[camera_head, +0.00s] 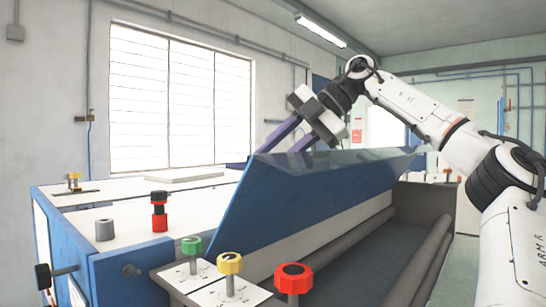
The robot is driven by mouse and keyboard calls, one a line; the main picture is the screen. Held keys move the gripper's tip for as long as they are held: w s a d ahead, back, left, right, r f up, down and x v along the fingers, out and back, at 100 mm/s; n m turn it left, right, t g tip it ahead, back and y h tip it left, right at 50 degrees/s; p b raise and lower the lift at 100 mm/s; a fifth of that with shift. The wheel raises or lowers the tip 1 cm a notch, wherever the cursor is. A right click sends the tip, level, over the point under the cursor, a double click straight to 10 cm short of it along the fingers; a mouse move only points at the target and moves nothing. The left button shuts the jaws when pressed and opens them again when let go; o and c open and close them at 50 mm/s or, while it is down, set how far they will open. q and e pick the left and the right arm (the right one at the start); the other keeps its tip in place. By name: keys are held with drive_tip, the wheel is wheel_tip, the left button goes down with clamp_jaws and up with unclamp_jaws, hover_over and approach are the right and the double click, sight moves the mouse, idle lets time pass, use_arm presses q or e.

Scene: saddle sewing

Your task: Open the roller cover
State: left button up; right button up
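The roller cover (300,195) is a long blue panel with a pale inner face. It stands tilted up, with its lower edge above an open trough, and the grey rollers (425,265) show inside the trough. My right gripper (277,150) comes in from the right, over the cover. Its two purple fingers point down to the left and are spread apart, with nothing seen between them. The fingertips are at the cover's upper edge; whether they touch it is unclear, and their ends are partly hidden. My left gripper is not in view.
Green (191,246), yellow (229,263) and red (293,279) knobs stand on the machine's near end. The space above this table is clear.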

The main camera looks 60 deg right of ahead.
drive_tip(key=v, duration=1)
drive_tip(key=shift+s, duration=0.1)
idle(0.6)
drive_tip(key=x, duration=1)
drive_tip(key=shift+a+f, duration=0.1)
